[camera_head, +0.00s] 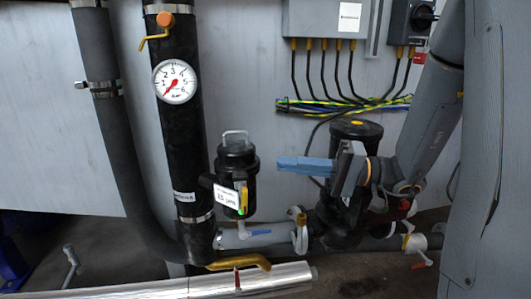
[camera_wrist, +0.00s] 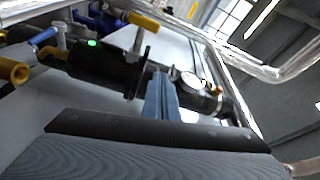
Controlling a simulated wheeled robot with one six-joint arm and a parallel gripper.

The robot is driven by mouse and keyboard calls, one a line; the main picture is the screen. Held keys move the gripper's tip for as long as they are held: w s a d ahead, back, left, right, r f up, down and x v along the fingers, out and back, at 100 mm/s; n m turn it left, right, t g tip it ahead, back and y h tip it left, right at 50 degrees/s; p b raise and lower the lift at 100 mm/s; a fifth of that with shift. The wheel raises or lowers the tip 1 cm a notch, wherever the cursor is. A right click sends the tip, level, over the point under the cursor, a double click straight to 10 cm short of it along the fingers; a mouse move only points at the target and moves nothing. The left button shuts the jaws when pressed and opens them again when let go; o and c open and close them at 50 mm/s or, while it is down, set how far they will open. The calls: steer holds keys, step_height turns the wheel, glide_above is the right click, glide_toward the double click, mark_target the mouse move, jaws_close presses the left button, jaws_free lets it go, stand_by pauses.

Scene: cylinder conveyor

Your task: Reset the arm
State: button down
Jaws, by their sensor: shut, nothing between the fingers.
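My gripper (camera_head: 282,164) has blue fingers and points left in the head view. The fingers are closed together with nothing between them. It sits in free air in front of the grey wall, right of a black filter canister (camera_head: 237,165) with a white tag. In the wrist view the closed blue fingers (camera_wrist: 162,97) show at the middle, with the dark gripper body below. My arm reaches in from the right, and a black pump-like body (camera_head: 352,131) is partly hidden behind the gripper and wrist.
A black pipe with a pressure gauge (camera_head: 175,82) stands left. A yellow valve handle (camera_head: 239,262) and a foil-wrapped pipe (camera_head: 190,287) lie low in front. A junction box (camera_head: 312,20) with hanging cables (camera_head: 340,78) is above the gripper. A blue-handled valve (camera_head: 259,232) is below.

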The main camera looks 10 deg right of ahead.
steer(key=s+a+f+g+h+p, duration=0.2)
steer(key=s+f+g+h, duration=0.15)
steer(key=s, duration=0.35)
steer(key=s+a+f+g+h+p, duration=0.3)
steer(key=s+g+h, duration=0.1)
steer(key=s, duration=0.4)
steer(key=d+f+t+h+p, duration=0.1)
steer(key=d+h+p, duration=0.3)
steer(key=d+h, duration=0.5)
steer(key=shift+s+d+t+h, duration=0.3)
steer(key=shift+s+t+h, duration=0.15)
steer(key=shift+t+h, duration=0.35)
steer(key=c, duration=2.5)
jaws_free()
